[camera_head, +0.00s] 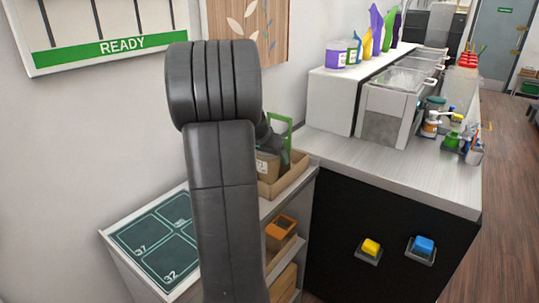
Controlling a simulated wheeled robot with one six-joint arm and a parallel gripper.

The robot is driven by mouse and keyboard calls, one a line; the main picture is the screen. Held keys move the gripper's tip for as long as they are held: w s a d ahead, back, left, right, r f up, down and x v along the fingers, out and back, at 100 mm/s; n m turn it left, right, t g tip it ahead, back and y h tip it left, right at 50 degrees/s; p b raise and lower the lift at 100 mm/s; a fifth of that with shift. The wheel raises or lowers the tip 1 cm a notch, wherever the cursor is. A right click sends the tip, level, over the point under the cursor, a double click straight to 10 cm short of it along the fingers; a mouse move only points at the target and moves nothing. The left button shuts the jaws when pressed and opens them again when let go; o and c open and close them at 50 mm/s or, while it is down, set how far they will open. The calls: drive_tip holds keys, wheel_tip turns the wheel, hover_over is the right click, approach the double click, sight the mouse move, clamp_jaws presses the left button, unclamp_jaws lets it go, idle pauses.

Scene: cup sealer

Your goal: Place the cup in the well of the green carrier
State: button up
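A green frame (287,138), which looks like the green carrier, rises from the shelf unit just right of my arm. My arm covers its left part, and its well is not visible. A brownish item with a pale label (268,166) stands beside or below it, partly covered; I cannot tell whether it is the cup. No other cup is clear in view. A dark end part of my arm shows near the green frame, but my gripper's fingers are hidden, so I cannot see whether they hold anything.
A cardboard tray (291,179) sits on top of the shelf unit, with an orange-brown box (281,232) below. A dark numbered panel (155,240) lies at lower left. The counter (400,171) at right has a clear front part, with metal bins (392,108) behind.

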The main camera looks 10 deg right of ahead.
drive_tip(key=shift+f, duration=0.1)
drive_tip(key=o, duration=1.2)
drive_tip(key=shift+s+a+r, duration=0.1)
drive_tip(key=shift+a+r, duration=0.05)
drive_tip(key=shift+r, duration=0.4)
drive_tip(key=v, duration=1.1)
drive_tip(key=shift+s+b, duration=0.15)
drive_tip(key=shift+b, duration=0.2)
